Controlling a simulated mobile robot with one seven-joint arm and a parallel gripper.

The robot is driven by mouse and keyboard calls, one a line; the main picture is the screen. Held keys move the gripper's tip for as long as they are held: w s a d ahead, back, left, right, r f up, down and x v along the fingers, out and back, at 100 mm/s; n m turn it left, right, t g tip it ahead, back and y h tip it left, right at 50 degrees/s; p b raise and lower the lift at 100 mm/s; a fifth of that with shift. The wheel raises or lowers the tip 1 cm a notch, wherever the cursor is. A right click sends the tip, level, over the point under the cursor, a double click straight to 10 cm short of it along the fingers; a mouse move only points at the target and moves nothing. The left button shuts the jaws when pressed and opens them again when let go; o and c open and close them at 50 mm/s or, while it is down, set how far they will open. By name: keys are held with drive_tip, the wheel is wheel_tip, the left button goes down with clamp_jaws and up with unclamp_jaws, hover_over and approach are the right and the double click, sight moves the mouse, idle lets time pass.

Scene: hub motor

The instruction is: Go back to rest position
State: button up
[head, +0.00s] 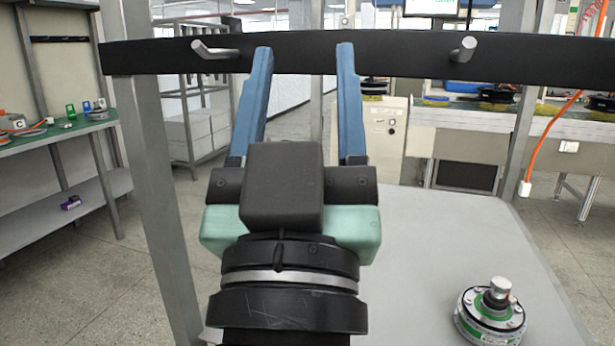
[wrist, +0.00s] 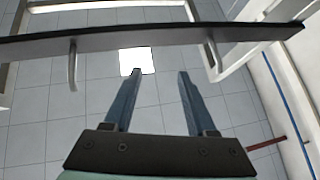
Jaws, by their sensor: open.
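My gripper (head: 305,48) is raised in the middle of the head view, with its two long blue fingers apart and nothing between them. Its fingertips overlap a black horizontal bar (head: 420,58) in the picture; I cannot tell whether they touch it. A hub motor (head: 491,312), round with green and silver parts and a metal shaft on top, stands upright on the grey table at the lower right, well apart from my gripper.
The bar carries two metal pegs (head: 212,50) and hangs between grey posts (head: 160,200). The grey table (head: 430,235) is bare around the motor. A green-topped bench (head: 60,132) with small parts stands at the left. An orange cable (head: 548,125) hangs at the right.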

drive_tip(key=s+r+p, duration=0.1)
drive_tip(key=r+p, duration=1.6)
drive_tip(key=r, duration=0.2)
drive_tip(key=s+r+t+y+p, duration=0.1)
drive_tip(key=s+r+p, duration=0.1)
drive_tip(key=r+p, duration=1.5)
wheel_tip(320, 180, up, 3)
drive_tip(key=shift+s+f+t, duration=0.1)
drive_tip(key=shift+s+t, duration=0.15)
drive_tip(key=shift+t, duration=0.05)
drive_tip(key=shift+d, duration=0.1)
drive_tip(key=shift+c, duration=0.6)
drive_tip(key=shift+s, duration=0.1)
